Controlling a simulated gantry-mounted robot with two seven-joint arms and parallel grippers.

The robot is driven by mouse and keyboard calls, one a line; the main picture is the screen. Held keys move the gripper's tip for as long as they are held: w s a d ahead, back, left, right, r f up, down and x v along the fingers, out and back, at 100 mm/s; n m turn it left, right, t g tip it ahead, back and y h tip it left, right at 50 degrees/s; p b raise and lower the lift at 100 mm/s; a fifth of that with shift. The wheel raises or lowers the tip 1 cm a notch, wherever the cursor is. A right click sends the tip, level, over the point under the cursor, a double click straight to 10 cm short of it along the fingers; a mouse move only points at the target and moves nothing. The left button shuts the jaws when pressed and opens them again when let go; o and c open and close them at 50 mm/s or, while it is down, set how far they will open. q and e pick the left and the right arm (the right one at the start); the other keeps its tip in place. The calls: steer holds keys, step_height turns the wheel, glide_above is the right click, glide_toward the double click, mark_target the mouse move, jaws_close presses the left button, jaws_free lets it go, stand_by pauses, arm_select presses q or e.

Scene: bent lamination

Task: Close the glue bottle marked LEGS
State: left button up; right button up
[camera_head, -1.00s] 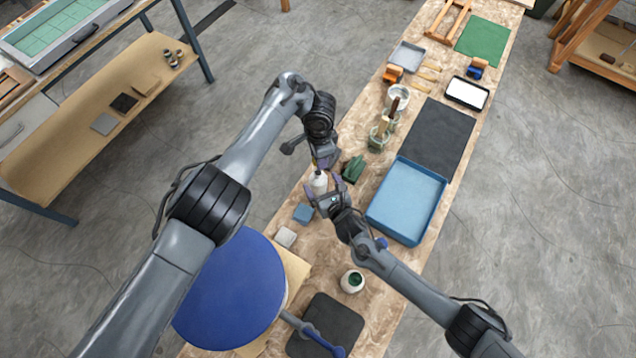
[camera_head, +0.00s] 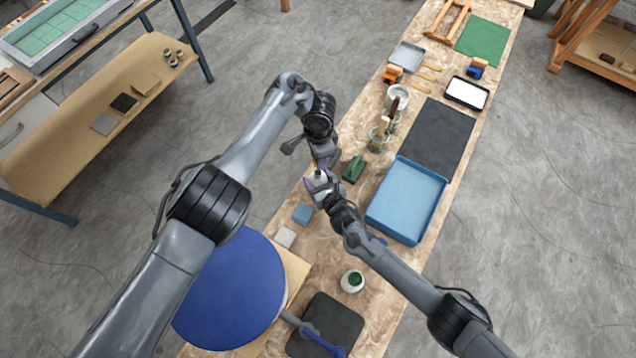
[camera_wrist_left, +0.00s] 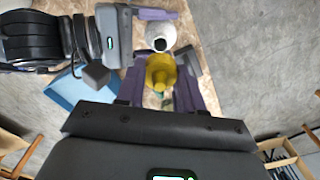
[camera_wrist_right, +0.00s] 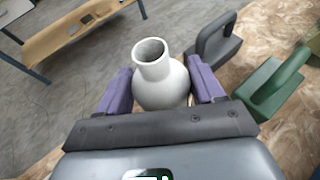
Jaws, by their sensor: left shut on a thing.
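A white, round-bodied bottle with an open neck (camera_wrist_right: 160,80) stands between the purple fingers of my right gripper (camera_wrist_right: 160,85). The fingers lie at both sides of its body; whether they press on it I cannot tell. No LEGS marking is readable. My left gripper (camera_wrist_left: 165,90) is shut on a yellow cap (camera_wrist_left: 160,72), held apart from the bottle, whose dark mouth (camera_wrist_left: 160,44) shows just beyond. In the head view both grippers meet at the bench's left edge, the right one (camera_head: 320,184) around the bottle and the left one just above it in the picture.
A green block (camera_head: 353,169) lies close right of the bottle. A blue tray (camera_head: 372,219) is further right. A blue block (camera_head: 303,213), a pale block (camera_head: 285,237) and a white jar with green inside (camera_head: 352,281) are nearer. Brush jars (camera_head: 379,140) stand beyond.

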mark_target(318, 172)
steer(key=c, duration=1)
arm_select(q)
steer(key=shift+a+f, duration=0.1)
steer(key=shift+f, duration=2.4)
arm_select(e)
steer(key=shift+o, duration=0.2)
arm_select(q)
steer(key=shift+f, duration=0.1)
steer(key=shift+s+f, duration=0.1)
steer(key=shift+f, duration=0.65)
steer(key=shift+f, duration=0.55)
